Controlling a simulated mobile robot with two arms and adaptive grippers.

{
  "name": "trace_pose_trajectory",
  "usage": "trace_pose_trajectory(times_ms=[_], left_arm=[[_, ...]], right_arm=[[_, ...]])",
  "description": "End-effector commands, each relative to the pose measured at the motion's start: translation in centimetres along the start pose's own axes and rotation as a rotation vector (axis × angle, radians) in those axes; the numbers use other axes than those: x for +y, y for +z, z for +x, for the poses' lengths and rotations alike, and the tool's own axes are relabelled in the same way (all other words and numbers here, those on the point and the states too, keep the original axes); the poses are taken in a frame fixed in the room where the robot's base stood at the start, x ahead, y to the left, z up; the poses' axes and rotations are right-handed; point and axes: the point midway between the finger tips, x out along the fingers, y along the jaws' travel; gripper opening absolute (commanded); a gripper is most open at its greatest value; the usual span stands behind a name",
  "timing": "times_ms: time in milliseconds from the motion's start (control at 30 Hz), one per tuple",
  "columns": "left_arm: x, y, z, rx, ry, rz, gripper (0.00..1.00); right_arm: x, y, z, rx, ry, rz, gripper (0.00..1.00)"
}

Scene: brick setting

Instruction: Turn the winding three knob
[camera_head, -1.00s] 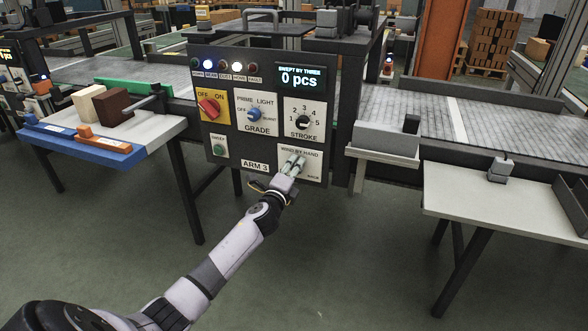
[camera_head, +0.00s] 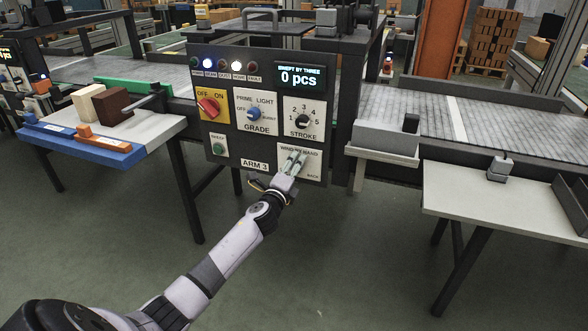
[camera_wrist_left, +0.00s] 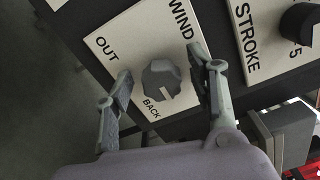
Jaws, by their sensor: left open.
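The winding knob (camera_wrist_left: 162,84) is a dark grey faceted knob with a pale pointer line. It sits on a white plate marked WIND, OUT and BACK (camera_wrist_left: 104,42). In the head view this plate (camera_head: 312,165) is at the lower right of the ARM 3 panel, and my gripper hides the knob. My left gripper (camera_head: 293,161) is in front of the plate. In the left wrist view my left gripper (camera_wrist_left: 159,62) is open, with one finger on each side of the knob. Gaps show between the fingers and the knob. My right gripper is not in view.
The STROKE knob (camera_head: 303,121) and the GRADE knob (camera_head: 254,114) are above the winding plate. A red OFF/ON switch (camera_head: 209,107) and a green button (camera_head: 218,149) are to the left. Side tables stand left (camera_head: 165,128) and right (camera_head: 450,197) of the panel.

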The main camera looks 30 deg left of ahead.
Motion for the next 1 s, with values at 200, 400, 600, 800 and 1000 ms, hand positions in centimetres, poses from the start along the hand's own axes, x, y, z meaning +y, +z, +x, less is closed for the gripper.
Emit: trace_pose_trajectory(times_ms=[200,400,600,800,1000], left_arm=[[0.0,0.0,0.0,0.000,-0.001,0.000,0.52],[0.1,0.0,-1.4,0.001,0.000,0.002,0.52],[0.2,-0.1,-5.3,0.003,0.001,0.002,0.52],[0.1,-0.1,-9.3,0.002,0.001,0.000,0.52],[0.1,0.0,-11.6,0.000,0.001,0.000,0.52]], right_arm=[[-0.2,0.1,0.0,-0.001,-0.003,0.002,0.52],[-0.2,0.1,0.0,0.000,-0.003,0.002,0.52],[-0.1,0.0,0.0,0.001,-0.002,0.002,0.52],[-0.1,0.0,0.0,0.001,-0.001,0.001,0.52],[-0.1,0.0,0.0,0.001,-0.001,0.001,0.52]])
